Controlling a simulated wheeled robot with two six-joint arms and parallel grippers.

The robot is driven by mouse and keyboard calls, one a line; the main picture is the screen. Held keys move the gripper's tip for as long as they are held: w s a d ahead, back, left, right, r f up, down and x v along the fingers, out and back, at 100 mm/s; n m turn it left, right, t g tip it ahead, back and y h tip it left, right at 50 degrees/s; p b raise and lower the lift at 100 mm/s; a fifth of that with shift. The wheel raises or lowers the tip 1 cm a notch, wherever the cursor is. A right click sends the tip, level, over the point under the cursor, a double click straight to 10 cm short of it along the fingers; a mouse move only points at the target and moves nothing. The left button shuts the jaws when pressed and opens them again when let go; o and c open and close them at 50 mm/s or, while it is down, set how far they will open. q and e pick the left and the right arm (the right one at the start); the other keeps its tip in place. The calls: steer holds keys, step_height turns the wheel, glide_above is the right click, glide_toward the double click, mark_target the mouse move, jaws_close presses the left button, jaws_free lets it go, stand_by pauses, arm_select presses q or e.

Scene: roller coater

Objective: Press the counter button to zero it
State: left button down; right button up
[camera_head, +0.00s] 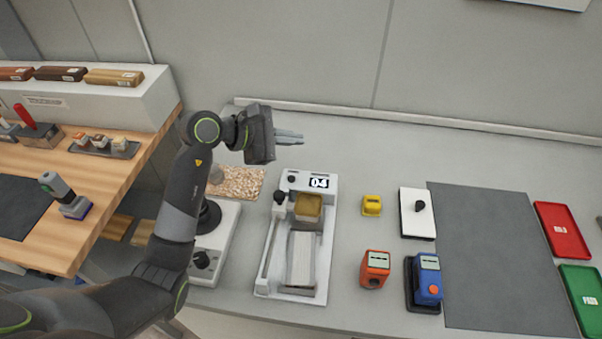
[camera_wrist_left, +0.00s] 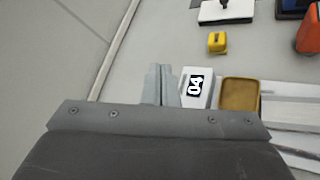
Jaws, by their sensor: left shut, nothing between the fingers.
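The roller coater (camera_head: 300,230) is a white machine on the grey bench, with a display (camera_head: 319,183) reading 04 at its far end. A small dark knob-like spot (camera_head: 292,179) sits left of the display; I cannot tell whether it is the counter button. My left gripper (camera_head: 290,137) is shut and empty, above and beyond the far end of the coater. In the left wrist view the shut fingers (camera_wrist_left: 160,85) point beside the display (camera_wrist_left: 195,86), and the button is not clearly seen there. My right gripper is not in view.
A yellow block (camera_head: 371,205), an orange device (camera_head: 375,268) and a blue device (camera_head: 427,280) stand right of the coater. A dark mat (camera_head: 495,260) lies farther right, with red (camera_head: 562,229) and green (camera_head: 580,290) trays. A wall ledge (camera_head: 420,120) runs behind.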

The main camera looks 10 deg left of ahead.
mark_target(292, 179)
arm_select(q)
steer(key=a+f+y, duration=0.1)
steer(key=w+f+m+g+y, duration=0.1)
steer(key=y, duration=0.1)
steer(key=shift+w+a+f+g, duration=0.2)
steer(key=shift+a+g, duration=0.1)
steer(key=shift+a, duration=0.1)
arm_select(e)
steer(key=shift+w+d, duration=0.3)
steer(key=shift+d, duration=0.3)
